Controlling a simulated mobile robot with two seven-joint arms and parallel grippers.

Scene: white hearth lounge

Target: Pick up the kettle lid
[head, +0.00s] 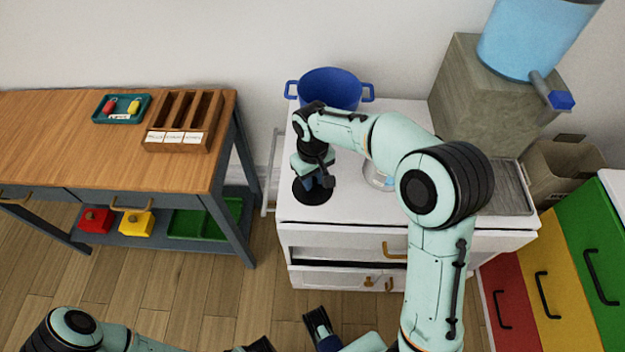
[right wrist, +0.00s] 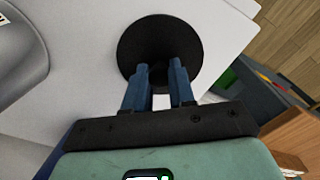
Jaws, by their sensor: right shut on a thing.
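The kettle lid is a black round disc (head: 312,194) over the front left of the white cabinet top. My right gripper (head: 318,180) reaches down onto its middle. In the right wrist view, the blue fingers (right wrist: 159,82) are closed on the small knob at the centre of the black lid (right wrist: 160,38). I cannot tell whether the lid touches the surface. A pale rounded vessel (head: 378,178), perhaps the kettle, is partly hidden behind my right arm. Parts of my left arm (head: 75,330) show at the bottom edge; its finger state is unclear.
A blue two-handled pot (head: 330,88) stands at the back of the white cabinet (head: 300,230). A beige block (head: 480,95) with a blue water container (head: 535,35) is at the back right. A wooden workbench (head: 60,140) stands left, across a gap.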

